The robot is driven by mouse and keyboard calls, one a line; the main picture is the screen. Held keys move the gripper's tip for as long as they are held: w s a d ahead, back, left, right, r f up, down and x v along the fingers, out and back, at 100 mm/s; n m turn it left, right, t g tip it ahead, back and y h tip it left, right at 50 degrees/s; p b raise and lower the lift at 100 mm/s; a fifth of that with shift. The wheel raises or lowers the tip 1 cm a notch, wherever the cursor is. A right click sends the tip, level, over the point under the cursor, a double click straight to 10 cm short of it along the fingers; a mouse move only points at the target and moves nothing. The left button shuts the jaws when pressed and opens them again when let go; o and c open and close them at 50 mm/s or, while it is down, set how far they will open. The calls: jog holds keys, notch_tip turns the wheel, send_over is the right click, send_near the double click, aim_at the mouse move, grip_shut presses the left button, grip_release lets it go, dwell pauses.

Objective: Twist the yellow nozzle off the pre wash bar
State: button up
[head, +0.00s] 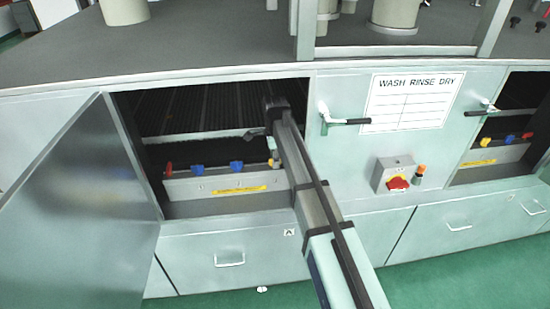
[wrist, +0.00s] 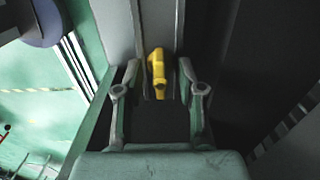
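In the wrist view, the yellow nozzle (wrist: 158,72) stands between the two fingers of my gripper (wrist: 159,68), roughly centred. The fingers are spread, with a gap visible on each side of the nozzle. Whether its tip lies fully between the fingertips or a little beyond them is hard to tell. In the head view, a small yellow nozzle (head: 271,143) shows at the right end of the grey bar (head: 220,184), inside the left opening. My arm reaches into this opening and hides part of the bar's right end.
The bar also carries a red nozzle (head: 168,168) and blue nozzles (head: 236,166). The open door (head: 75,205) hangs at the left. A second opening with a similar bar (head: 490,153) is at the right. A red switch (head: 397,183) sits between the openings.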

grip_shut()
jog(key=n+p, duration=0.1)
jog(key=n, duration=0.2)
jog(key=shift+r+n, duration=0.1)
jog(key=shift+n, duration=1.6)
jog(key=shift+n, duration=0.4)
jog(key=n+p, duration=0.1)
jog(key=n, duration=0.4)
jog(key=shift+n, duration=0.3)
